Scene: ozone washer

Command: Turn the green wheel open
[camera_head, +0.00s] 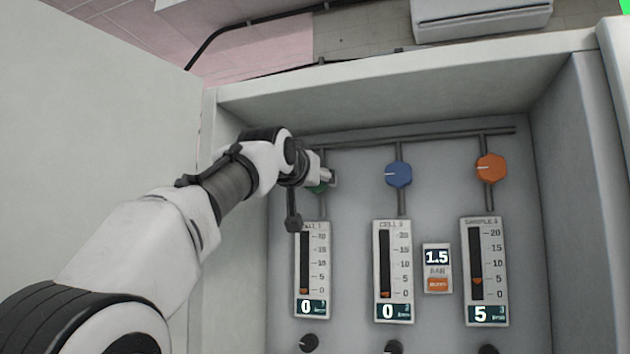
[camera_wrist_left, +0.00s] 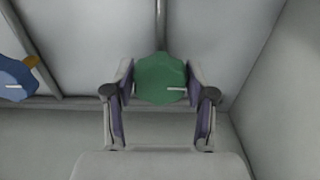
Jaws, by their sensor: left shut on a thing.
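The green wheel (camera_wrist_left: 160,80) is in the middle of the left wrist view, with a white pointer line on its face pointing right in that view. My left gripper (camera_wrist_left: 160,95) has one finger on each side of the wheel and is shut on it. In the head view, only a small part of the green wheel (camera_head: 318,186) shows beside my left gripper (camera_head: 326,178), which hides most of it. My left arm reaches in from the left into the cabinet. My right gripper is in neither view.
A blue wheel (camera_head: 398,174) and an orange wheel (camera_head: 490,168) sit to the right on the panel. Below are gauges reading 0 (camera_head: 312,270), 0 (camera_head: 393,272) and 5 (camera_head: 485,272), and a 1.5 display (camera_head: 437,268). The cabinet's left wall (camera_head: 208,130) is close to my arm.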

